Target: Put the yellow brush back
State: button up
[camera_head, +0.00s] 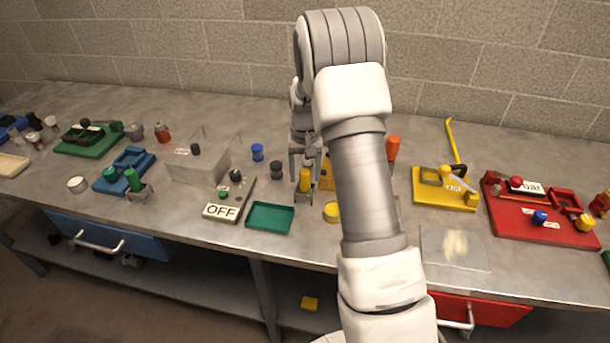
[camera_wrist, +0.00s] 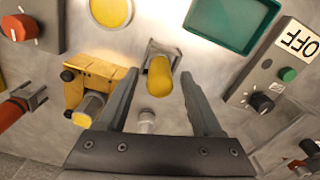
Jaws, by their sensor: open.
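The yellow brush is most likely the piece with a rounded yellow handle (camera_wrist: 160,78) in the wrist view; its bristles are hidden. Its far end meets a small grey metal bracket (camera_wrist: 159,50), and I cannot tell how firmly it sits there. In the head view the yellow handle (camera_head: 304,182) stands upright near the bench's middle, just below my gripper. My gripper (camera_wrist: 160,75) points down and is open, with one finger on each side of the handle in the picture. No finger clearly touches it.
A yellow block (camera_wrist: 100,82) stands close beside one finger. A green tray (camera_head: 270,217), a grey OFF box (camera_head: 228,205) and a yellow round lid (camera_head: 331,212) lie nearby. A yellow fixture (camera_head: 440,199) and red board (camera_head: 520,226) are to the right. The brick wall (camera_head: 230,45) bounds the back.

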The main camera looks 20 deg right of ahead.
jog(key=s+a+r+n+t, duration=0.1)
jog(key=s+a+r, duration=0.15)
jog(key=r, duration=0.75)
jog(key=s+a+r+t, duration=0.1)
jog(key=s+r, duration=0.3)
jog(key=r, duration=0.6)
jog(key=s+a+r+n+t, duration=0.1)
jog(key=s+a+r, duration=0.1)
jog(key=s, duration=1)
jog(key=s+a+r+n+t, duration=0.1)
jog(key=s+a, duration=0.4)
jog(key=s, duration=0.6)
jog(key=shift+s+a+r+n+t, duration=0.3)
jog(key=shift+s+r+n+t, duration=0.1)
jog(key=shift+r+t, duration=0.35)
jog(key=shift+d+f, duration=0.1)
